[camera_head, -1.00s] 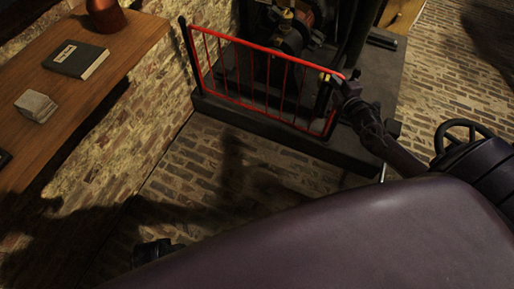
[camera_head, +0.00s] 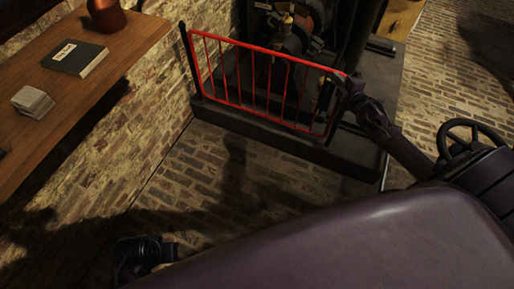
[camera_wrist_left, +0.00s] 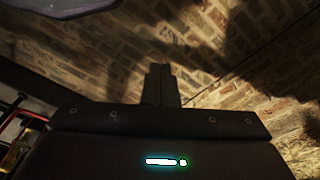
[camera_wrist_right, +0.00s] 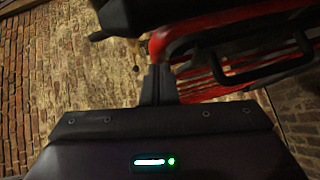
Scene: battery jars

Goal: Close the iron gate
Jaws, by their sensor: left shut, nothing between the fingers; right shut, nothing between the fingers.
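The red barred iron gate (camera_head: 270,106) stands upright at the front of the machine's dark platform. It spans from a black post (camera_head: 186,48) on the left to the area of my right gripper. My right gripper (camera_head: 343,82) is shut and empty at the gate's upper right corner. In the right wrist view, the shut fingers (camera_wrist_right: 158,72) are close beneath the curved red corner (camera_wrist_right: 162,42); I cannot tell whether they touch. My left gripper is shut and empty in the left wrist view (camera_wrist_left: 161,70), against brick paving. A dark part of my left arm shows low in the head view.
A machine with a brass fitting (camera_head: 286,22) stands behind the gate on the platform (camera_head: 350,155). A wooden shelf (camera_head: 110,62) at left holds a dark book (camera_head: 75,58), a pale block (camera_head: 33,102) and a copper vessel (camera_head: 106,15). The brick floor (camera_head: 215,170) before the gate is clear.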

